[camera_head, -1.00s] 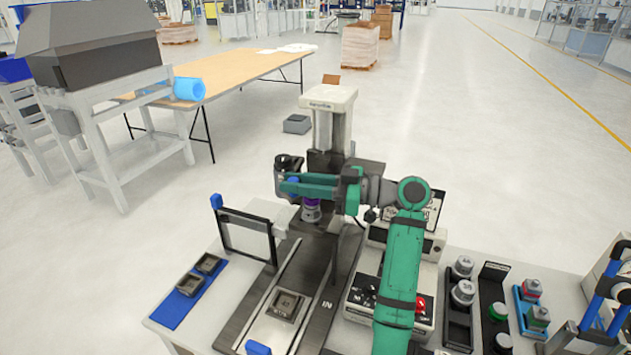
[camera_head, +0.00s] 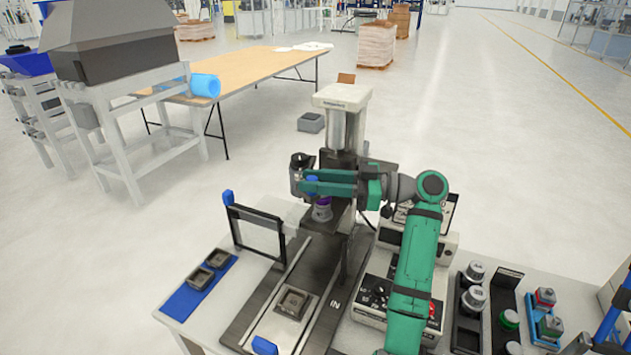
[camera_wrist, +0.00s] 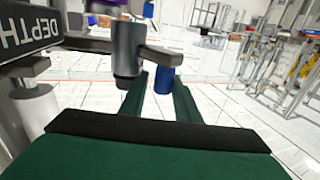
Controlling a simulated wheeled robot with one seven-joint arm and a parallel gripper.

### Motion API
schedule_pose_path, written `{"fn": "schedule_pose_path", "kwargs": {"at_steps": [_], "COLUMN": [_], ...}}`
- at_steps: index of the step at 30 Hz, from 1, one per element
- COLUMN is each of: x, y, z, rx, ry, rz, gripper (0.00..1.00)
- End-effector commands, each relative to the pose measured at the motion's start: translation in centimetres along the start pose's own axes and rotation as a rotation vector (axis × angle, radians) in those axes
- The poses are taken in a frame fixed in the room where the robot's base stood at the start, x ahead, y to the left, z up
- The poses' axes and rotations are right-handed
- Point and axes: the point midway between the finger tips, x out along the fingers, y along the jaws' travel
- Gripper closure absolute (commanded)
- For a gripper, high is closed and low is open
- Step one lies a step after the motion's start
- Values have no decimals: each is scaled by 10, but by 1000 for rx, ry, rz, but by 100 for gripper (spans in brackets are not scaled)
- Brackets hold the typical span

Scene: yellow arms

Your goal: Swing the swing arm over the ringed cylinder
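The ringed cylinder (camera_head: 322,211) is grey with a purple band and stands on the dark press table in the head view. A purple part shows at the top edge of the wrist view. The swing arm's dark grey head (camera_wrist: 126,50) has a short arm reaching right to a blue knob (camera_wrist: 165,80). That head appears left of the ringed cylinder in the head view (camera_head: 300,168). My gripper (camera_wrist: 162,82) has its two green fingers either side of the blue knob. A thin gap shows left of the knob; contact on the right is unclear.
The press column (camera_head: 342,130) stands just behind my gripper. A black frame (camera_head: 257,235) with a clear panel is at left front. A control box (camera_head: 375,290) lies under my arm. A "DEPTH" plate (camera_wrist: 28,40) is close at left in the wrist view.

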Motion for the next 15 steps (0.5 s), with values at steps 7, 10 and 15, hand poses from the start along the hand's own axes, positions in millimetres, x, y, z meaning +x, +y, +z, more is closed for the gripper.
{"fn": "schedule_pose_path", "kwargs": {"at_steps": [7, 10, 15], "x": [-3, -10, -36], "y": [-1, -1, 0], "z": [0, 0, -1], "rx": [-1, -1, -2], "ry": [0, 0, 0], "rz": [-1, -1, 1], "gripper": [71, 71, 71]}}
